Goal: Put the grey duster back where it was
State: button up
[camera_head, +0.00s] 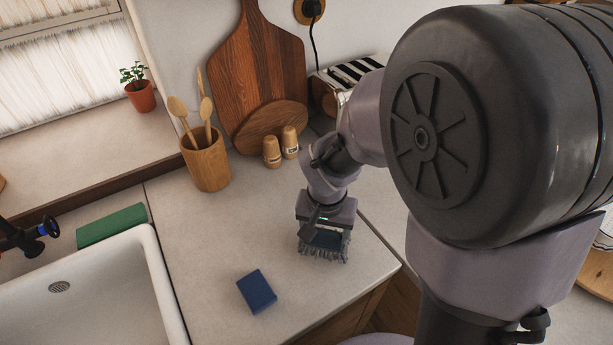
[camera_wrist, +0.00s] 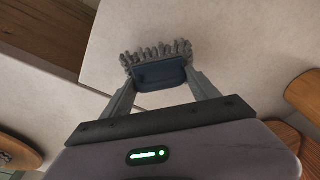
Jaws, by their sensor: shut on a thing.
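The grey duster (camera_head: 325,250) has a fringe of thick grey strands around a dark blue back. In the wrist view the duster (camera_wrist: 157,52) sits between both fingers. My gripper (camera_wrist: 160,88) is shut on it. In the head view my gripper (camera_head: 325,228) points down over the counter near its front right corner, with the duster below it. The strands are at or just above the counter; I cannot tell whether they touch.
A blue sponge (camera_head: 257,291) lies on the counter (camera_head: 220,230) left of the duster. A green sponge (camera_head: 112,225) lies behind the sink (camera_head: 90,300). A utensil pot (camera_head: 206,162), two shakers (camera_head: 272,152), cutting boards (camera_head: 262,80) and a toaster (camera_head: 345,75) stand at the back.

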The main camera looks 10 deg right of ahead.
aim_at(325, 240)
notch_tip(325, 240, down, 4)
jog(key=shift+s+r+b, duration=0.15)
jog(key=shift+b, duration=0.55)
jog(key=shift+r, duration=0.15)
jog(key=shift+c, duration=0.7)
jog(key=o, duration=1.6)
